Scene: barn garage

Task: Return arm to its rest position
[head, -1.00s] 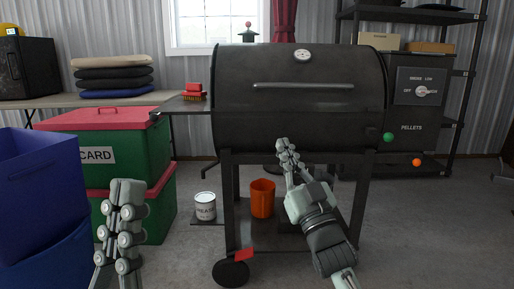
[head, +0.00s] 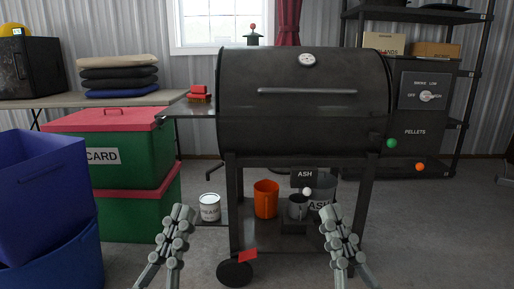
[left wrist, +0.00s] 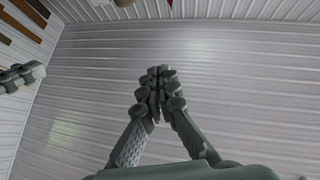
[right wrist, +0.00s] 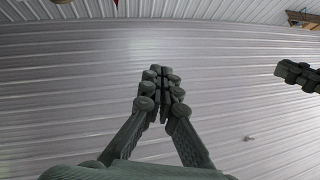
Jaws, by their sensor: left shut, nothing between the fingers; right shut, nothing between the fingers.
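My left gripper (head: 178,232) is upright at the lower middle of the head view, shut and empty. It also shows shut in the left wrist view (left wrist: 160,88). My right gripper (head: 338,232) is upright to its right, in front of the grill's lower right part, shut and empty. It also shows shut in the right wrist view (right wrist: 160,85). Both wrist views look toward the ribbed ceiling and wall. Neither gripper touches anything that I can see.
The black grill (head: 300,115) stands ahead. Blue bins (head: 45,190) and green boxes (head: 130,150) stand left. Dark shelves (head: 420,15) stand right.

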